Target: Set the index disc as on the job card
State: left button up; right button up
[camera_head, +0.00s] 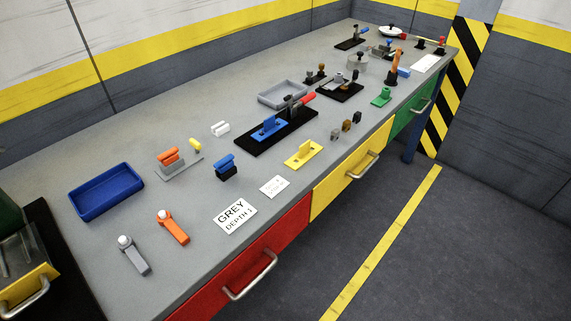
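The job card (235,215) lies flat near the bench's front edge and reads "GREY DEPTH 1". A smaller white card (274,186) lies behind it to the right; its print is too small to read. I cannot tell for sure which thing is the index disc. A round white and red piece (390,31) stands at the far end of the bench. A grey round block (357,62) stands nearer, with an upright orange-handled part (397,66) to its right. Neither of my grippers shows in this view.
The grey bench holds a blue tray (84,207), grey and orange levers (134,257), a blue block on a black plate (247,144), a yellow plate (315,149) and a grey tray (262,98). Red, yellow and green drawers front it. The floor in front is clear.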

aim_at(390, 30)
jog(key=i+l, duration=0.15)
jog(key=l, duration=0.2)
jog(key=i+l+u, duration=0.1)
jog(key=l, duration=0.25)
jog(key=i+l, duration=0.1)
jog(key=l, duration=0.25)
jog(key=i+l, duration=0.15)
jog(key=l, duration=0.2)
jog(key=i+l+u, duration=0.2)
jog(key=l, duration=0.6)
jog(key=i+l+u, duration=0.2)
jog(key=l, duration=0.6)
jog(key=i+l+u, duration=0.15)
jog(key=l, duration=0.7)
jog(key=l+u, duration=0.2)
jog(key=l, duration=0.7)
jog(key=i, duration=0.05)
